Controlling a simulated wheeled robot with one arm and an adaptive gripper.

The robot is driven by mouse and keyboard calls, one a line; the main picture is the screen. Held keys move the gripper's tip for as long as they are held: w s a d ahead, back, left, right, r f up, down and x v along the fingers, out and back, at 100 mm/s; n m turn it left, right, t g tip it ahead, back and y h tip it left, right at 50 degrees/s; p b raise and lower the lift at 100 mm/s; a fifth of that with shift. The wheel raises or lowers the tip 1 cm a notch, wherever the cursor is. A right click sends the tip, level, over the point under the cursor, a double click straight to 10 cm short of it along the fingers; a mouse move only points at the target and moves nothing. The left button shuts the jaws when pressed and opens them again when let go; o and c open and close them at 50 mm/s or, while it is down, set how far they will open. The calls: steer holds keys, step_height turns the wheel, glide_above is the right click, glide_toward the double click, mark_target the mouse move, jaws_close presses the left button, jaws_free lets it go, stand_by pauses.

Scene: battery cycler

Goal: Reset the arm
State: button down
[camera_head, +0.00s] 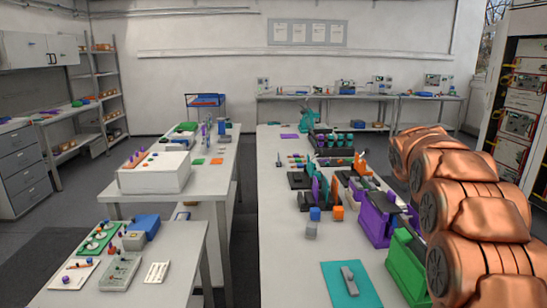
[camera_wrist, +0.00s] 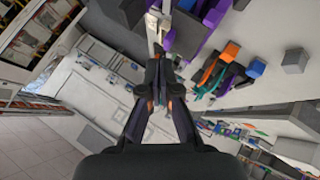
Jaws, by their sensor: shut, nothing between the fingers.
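My copper-coloured arm (camera_head: 470,205) stands folded at the right of the head view, beside the right-hand table, and hides what lies behind it. My gripper (camera_wrist: 160,58) shows in the wrist view, its dark fingers together with nothing between them. It does not show clearly in the head view. The wrist view is tilted, with the fingers in front of a cluttered table area. I cannot tell how far the fingertips are from the objects beyond them.
The right table (camera_head: 285,265) carries a purple holder (camera_head: 376,222), a green holder (camera_head: 403,268), a teal mat (camera_head: 340,292), and small blue (camera_head: 315,213) and orange (camera_head: 337,213) blocks. A floor aisle (camera_head: 243,205) separates it from the left tables. A cabinet (camera_head: 515,100) stands at the far right.

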steer(key=s+a+f+m+g+y, duration=0.1)
steer(key=s+a+f+g, duration=0.2)
steer(key=s, duration=1.5)
steer(key=s+a+f+m+g+y, duration=0.1)
steer(key=s+a+f+g+y, duration=0.1)
steer(key=s+a+f, duration=0.4)
steer(key=s+a+f+m+g+y, duration=0.1)
steer(key=s+a+f+g, duration=0.3)
steer(key=s+a, duration=0.8)
steer(key=s+f+y, duration=0.1)
steer(key=s, duration=1.8)
steer(key=shift+a+f+g, duration=0.25)
steer(key=shift+a+g, duration=0.15)
